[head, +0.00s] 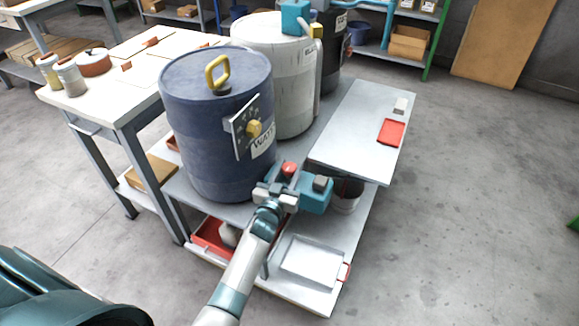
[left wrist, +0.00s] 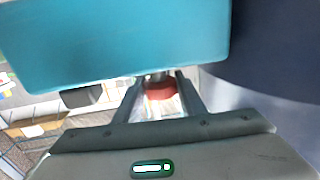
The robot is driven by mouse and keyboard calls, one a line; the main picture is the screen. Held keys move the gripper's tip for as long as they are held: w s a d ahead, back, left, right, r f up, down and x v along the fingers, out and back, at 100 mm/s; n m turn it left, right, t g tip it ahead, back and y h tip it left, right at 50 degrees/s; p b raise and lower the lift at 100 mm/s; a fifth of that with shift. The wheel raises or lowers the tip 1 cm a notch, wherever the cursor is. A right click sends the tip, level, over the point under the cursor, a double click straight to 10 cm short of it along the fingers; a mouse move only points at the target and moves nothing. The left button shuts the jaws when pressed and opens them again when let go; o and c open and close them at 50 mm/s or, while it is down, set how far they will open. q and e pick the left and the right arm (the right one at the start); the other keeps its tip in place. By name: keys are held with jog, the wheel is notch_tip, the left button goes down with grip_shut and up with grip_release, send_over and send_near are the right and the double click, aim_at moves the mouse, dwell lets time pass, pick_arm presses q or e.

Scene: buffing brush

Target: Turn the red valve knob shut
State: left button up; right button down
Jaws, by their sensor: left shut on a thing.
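The red valve knob (head: 289,168) is at the front of the cart, near the foot of the blue drum. My left gripper (head: 279,185) is at the knob, its arm reaching up from below. In the left wrist view the red knob (left wrist: 159,90) shows between the two fingers of my left gripper (left wrist: 160,82), which is shut on it. The fingers hide part of the knob, and I cannot tell its turn angle. My right gripper is not in view.
A teal box (head: 316,195) is close beside the gripper and fills the upper left wrist view (left wrist: 115,40). The blue drum (head: 215,125) with a yellow handle stands just behind. A grey panel (head: 350,140) holds a red tray (head: 391,132). Floor at right is clear.

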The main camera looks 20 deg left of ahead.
pick_arm(q)
jog(key=m+h+p, duration=0.2)
jog(key=h, duration=0.1)
jog(key=shift+a, duration=0.1)
jog(key=m+h, duration=0.1)
jog(key=h, duration=0.1)
jog(key=shift+m+h, duration=0.3)
jog(key=shift+m+g+h, duration=0.4)
jog(key=shift+m+h, duration=0.1)
jog(key=shift+h, duration=0.3)
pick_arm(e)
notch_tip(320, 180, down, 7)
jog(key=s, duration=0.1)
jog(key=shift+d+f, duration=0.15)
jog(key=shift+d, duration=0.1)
pick_arm(q)
jog(key=o, duration=1)
jog(key=shift+o, duration=0.2)
